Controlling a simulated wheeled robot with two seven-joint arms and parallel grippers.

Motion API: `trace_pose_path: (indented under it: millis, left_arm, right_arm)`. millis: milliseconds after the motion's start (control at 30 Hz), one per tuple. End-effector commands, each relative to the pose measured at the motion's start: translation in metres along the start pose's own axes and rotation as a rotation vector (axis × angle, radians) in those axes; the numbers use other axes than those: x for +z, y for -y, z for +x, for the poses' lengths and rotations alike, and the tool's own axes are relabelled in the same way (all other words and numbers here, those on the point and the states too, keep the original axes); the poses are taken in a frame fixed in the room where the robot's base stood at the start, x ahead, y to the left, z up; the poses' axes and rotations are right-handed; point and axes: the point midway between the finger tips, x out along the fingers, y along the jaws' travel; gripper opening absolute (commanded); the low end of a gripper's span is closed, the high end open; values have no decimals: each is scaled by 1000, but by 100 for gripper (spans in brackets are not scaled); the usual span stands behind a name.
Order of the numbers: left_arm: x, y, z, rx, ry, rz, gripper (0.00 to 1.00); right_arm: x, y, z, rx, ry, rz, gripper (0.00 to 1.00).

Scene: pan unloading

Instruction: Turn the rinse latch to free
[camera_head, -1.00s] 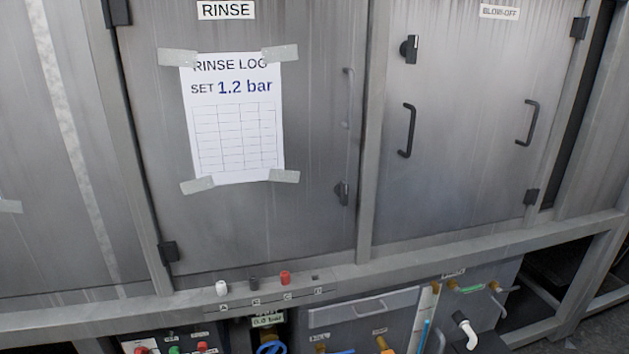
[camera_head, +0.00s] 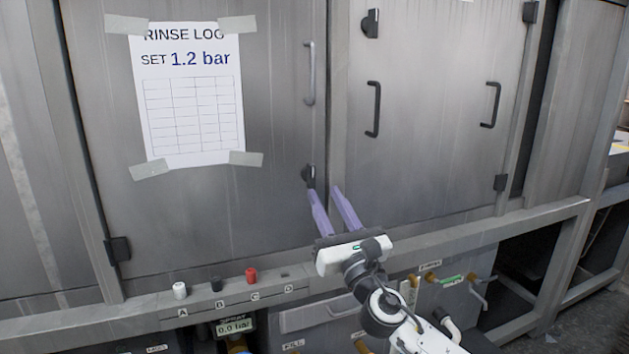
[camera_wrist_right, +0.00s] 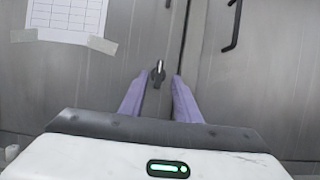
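The rinse latch (camera_head: 308,176) is a small black turn handle low on the right edge of the rinse door (camera_head: 270,120). It also shows in the right wrist view (camera_wrist_right: 158,72), just beyond and between the fingertips. My right gripper (camera_head: 324,191) is open, with two purple fingers pointing up at the door. In the head view its left fingertip overlaps the latch's lower end; I cannot tell whether they touch. The gap between the fingers looks empty. My left gripper is not in view.
A grey handle (camera_head: 310,73) is above the latch. The neighbouring door has black handles (camera_head: 373,109) and its own latch (camera_head: 370,23). Below runs a ledge with white, black and red knobs (camera_head: 251,275). A taped rinse log sheet (camera_head: 195,95) hangs left.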

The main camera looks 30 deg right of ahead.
Motion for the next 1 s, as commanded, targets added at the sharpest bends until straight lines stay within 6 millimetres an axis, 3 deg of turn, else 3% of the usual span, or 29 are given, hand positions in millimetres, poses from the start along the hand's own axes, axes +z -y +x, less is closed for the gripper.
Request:
trace_pose_path:
  millis: [200,400,833,1000]
  left_arm:
    - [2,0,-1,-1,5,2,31]
    - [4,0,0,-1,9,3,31]
    - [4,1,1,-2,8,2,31]
    - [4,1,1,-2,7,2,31]
  right_arm:
    - [0,0,42,-1,0,5,30]
    - [-1,0,67,0,-1,5,30]
    - [-2,-1,76,1,-4,6,30]
    - [-2,-1,76,1,-4,6,1]
